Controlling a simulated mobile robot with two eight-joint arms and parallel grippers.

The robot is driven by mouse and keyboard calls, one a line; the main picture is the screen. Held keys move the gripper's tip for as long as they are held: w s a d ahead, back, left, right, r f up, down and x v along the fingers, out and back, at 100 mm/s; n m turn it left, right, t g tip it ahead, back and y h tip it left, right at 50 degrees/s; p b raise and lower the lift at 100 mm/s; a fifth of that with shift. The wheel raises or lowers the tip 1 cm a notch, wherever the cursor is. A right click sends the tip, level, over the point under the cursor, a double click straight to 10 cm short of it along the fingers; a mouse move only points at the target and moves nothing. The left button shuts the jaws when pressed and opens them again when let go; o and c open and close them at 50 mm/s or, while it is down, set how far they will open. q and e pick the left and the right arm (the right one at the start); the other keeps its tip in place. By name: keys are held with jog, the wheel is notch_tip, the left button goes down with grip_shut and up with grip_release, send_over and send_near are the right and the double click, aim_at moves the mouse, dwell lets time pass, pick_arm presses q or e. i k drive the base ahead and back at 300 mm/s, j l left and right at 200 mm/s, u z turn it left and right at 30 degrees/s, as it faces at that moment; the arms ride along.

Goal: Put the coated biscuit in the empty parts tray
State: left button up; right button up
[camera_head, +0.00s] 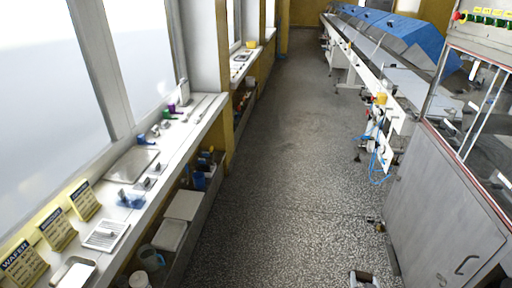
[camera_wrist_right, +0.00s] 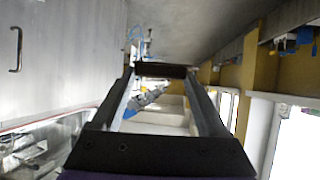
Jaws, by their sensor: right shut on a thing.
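My right gripper (camera_head: 363,277) shows at the bottom edge of the head view, over the floor. In the right wrist view its two fingers are shut on a dark brown bar (camera_wrist_right: 160,70), which looks like the coated biscuit and spans the gap between the fingertips. The bar is held clear of any surface. On the white ledge at left lie a wide shallow tray (camera_head: 118,172) and a small metal tray (camera_head: 75,274). Both look empty, and I cannot tell which is the parts tray. My left gripper is out of view.
Several yellow cards, one a wafer card (camera_head: 22,264), stand on the ledge beside a slotted white plate (camera_head: 92,243). Pale bins (camera_head: 183,205) sit on the shelf below. A grey cabinet (camera_head: 430,215) and a conveyor line stand at right. The aisle floor (camera_head: 285,150) is mostly clear.

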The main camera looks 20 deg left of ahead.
aim_at(132, 164)
jog(key=i+u, duration=0.1)
jog(key=u, duration=0.4)
jog(key=i+u, duration=0.1)
jog(key=u, duration=0.35)
jog(key=i+l+u, duration=0.1)
jog(key=u, duration=0.4)
jog(key=i+l+u, duration=0.15)
jog(key=u, duration=0.2)
jog(key=i+l+u, duration=0.1)
jog(key=u, duration=0.25)
jog(key=l+u, duration=0.35)
jog(key=i+l+u, duration=0.1)
jog(key=l+u, duration=0.5)
jog(key=l, duration=0.25)
jog(key=l+u, duration=0.15)
jog(key=l, duration=0.75)
